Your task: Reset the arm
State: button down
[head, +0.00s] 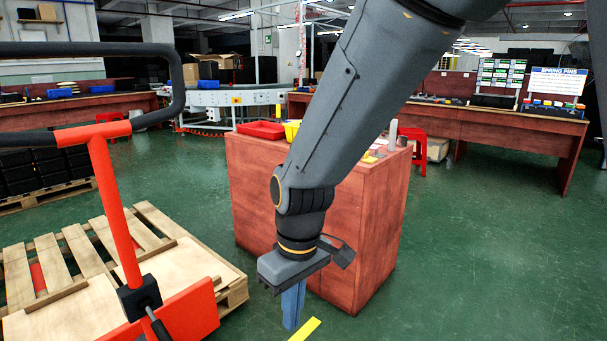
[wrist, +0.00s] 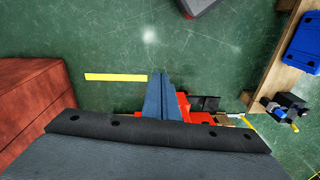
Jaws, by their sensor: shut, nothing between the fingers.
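My gripper (head: 292,308) hangs pointing down in front of the red-brown wooden cabinet (head: 338,215) in the head view. Its blue fingers are together, with nothing held between them. The wrist view shows the same blue fingers (wrist: 161,78) closed above the green floor. My arm comes down from the top right of the head view and hides part of the cabinet top.
An orange pallet jack (head: 122,215) and wooden pallet (head: 160,225) stand at left. A red tray (head: 262,130) lies on the cabinet. A yellow floor strip (head: 305,329) is near my fingers. Green floor (head: 490,250) is clear at right. A workbench (head: 520,135) stands behind.

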jog(key=s+d+r+m, duration=0.2)
jog(key=s+d+r, duration=0.1)
jog(key=s+d, duration=0.15)
jog(key=s+d+r+m, duration=0.2)
jog(key=s+d+r, duration=0.15)
jog(key=s, duration=0.25)
jog(key=d+r+m+p, duration=0.4)
jog(key=d+r+p, duration=0.9)
jog(key=p, duration=1)
notch_tip(320, 180, up, 2)
jog(key=shift+s+d+r+m+h, duration=0.2)
jog(key=shift+s+m+h, duration=0.2)
jog(key=w+a+f+n+b, duration=0.4)
jog(key=w+a+f+b, duration=0.45)
jog(key=f, duration=0.45)
jog(key=w+a+f+n+b, duration=0.5)
jog(key=w+a+f+b, duration=0.3)
jog(key=f, duration=0.4)
jog(key=w+a+f+n+b, duration=0.4)
jog(key=w+a+f+b, duration=0.35)
jog(key=f, duration=0.55)
jog(key=a+f+n+y+b, duration=0.1)
jog(key=a+f+n+b, duration=0.4)
jog(key=a+f+b, duration=0.4)
jog(key=a+f, duration=0.4)
jog(key=f, duration=0.3)
jog(key=shift+w+f, duration=0.15)
jog(key=shift+a+f, duration=0.1)
